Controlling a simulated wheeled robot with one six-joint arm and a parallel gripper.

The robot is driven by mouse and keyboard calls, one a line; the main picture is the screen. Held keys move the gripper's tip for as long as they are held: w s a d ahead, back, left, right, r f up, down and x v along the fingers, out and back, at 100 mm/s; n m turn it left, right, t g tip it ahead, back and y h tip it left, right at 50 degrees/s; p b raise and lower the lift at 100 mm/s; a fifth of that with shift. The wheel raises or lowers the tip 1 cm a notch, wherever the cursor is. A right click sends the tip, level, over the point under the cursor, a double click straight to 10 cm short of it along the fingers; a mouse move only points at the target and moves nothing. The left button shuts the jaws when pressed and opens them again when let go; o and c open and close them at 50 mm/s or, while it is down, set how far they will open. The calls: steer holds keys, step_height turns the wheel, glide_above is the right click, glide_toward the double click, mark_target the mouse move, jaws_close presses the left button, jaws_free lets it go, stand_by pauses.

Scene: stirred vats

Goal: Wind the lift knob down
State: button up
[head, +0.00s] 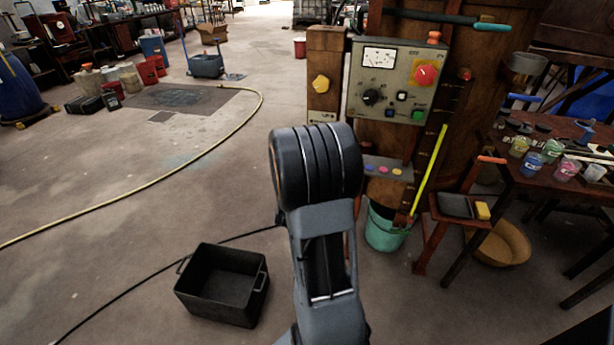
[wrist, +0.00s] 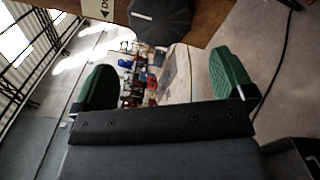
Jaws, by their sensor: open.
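A dark, faceted knob (wrist: 160,17) with a white line on it shows at the top of the wrist view. It is in front of a brown wooden board (wrist: 207,22). A pale label (wrist: 103,9) with an arrow mark and cut-off lettering is beside it. My gripper (wrist: 164,84) is open and empty, its two green pads wide apart. The knob lies beyond the gap between the pads in the picture, toward the top edge, and I see no contact. In the head view my arm hides the gripper, and I cannot make out this knob there.
A grey control panel (head: 393,63) with a gauge, dials and buttons is on the wooden vat. A teal bucket (head: 384,236), a red stool (head: 437,225) and a black crate (head: 222,307) stand nearby.

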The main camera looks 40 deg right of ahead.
steer(key=shift+v, duration=1.5)
